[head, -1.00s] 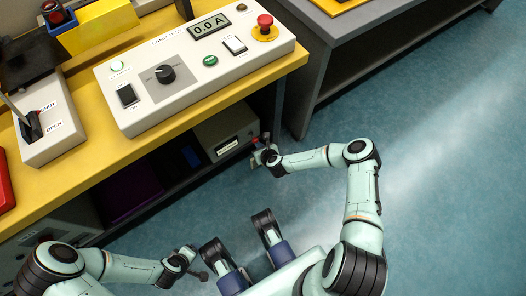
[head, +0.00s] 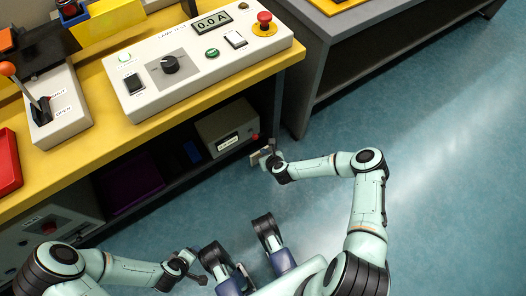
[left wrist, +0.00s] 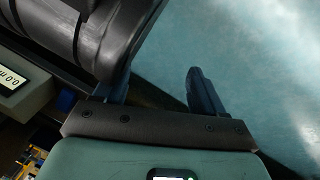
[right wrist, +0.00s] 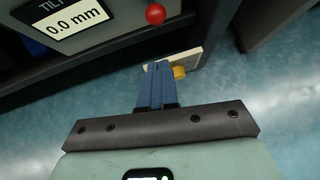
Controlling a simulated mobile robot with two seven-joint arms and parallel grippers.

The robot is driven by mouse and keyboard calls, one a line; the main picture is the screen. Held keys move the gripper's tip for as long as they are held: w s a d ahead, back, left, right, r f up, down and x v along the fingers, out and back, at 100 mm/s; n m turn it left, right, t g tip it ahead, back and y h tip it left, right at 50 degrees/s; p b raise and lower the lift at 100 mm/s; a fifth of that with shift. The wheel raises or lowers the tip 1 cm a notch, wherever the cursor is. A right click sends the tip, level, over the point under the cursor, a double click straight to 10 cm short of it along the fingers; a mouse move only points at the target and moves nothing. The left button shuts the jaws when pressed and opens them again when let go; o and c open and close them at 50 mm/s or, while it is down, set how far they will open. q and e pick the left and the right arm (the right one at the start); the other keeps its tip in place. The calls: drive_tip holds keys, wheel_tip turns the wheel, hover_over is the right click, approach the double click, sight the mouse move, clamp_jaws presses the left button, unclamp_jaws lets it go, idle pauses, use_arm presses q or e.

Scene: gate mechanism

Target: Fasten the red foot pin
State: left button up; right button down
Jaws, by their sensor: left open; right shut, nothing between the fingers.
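A small red ball-shaped knob (right wrist: 155,14) shows at the right end of a grey box under the bench; it also shows in the head view (head: 255,137). I cannot tell whether it is the red foot pin. My right gripper (right wrist: 158,68) is shut and empty, below and apart from this knob. A pale plate (right wrist: 191,59) with a yellow piece (right wrist: 179,71) lies just behind its fingertips; I cannot tell whether they touch. In the head view the right gripper (head: 263,158) is in front of the shelf. My left gripper (left wrist: 157,85) is open, with nothing seen between its fingers.
The grey box (head: 224,130) has a display reading 0.0 mm in the right wrist view. A yellow bench (head: 80,155) carries a control panel (head: 190,65), a lever box (head: 58,110) and a red object (head: 8,165). Blue floor on the right is open.

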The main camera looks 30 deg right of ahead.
use_arm(q)
drive_tip(key=shift+h, duration=0.3)
drive_tip(key=r, duration=0.1)
drive_tip(key=d+r+p, duration=0.2)
drive_tip(key=r, duration=0.1)
drive_tip(key=shift+s+d, duration=0.1)
drive_tip(key=shift+s, duration=0.3)
use_arm(e)
drive_tip(key=v, duration=0.7)
drive_tip(key=shift+r, duration=0.15)
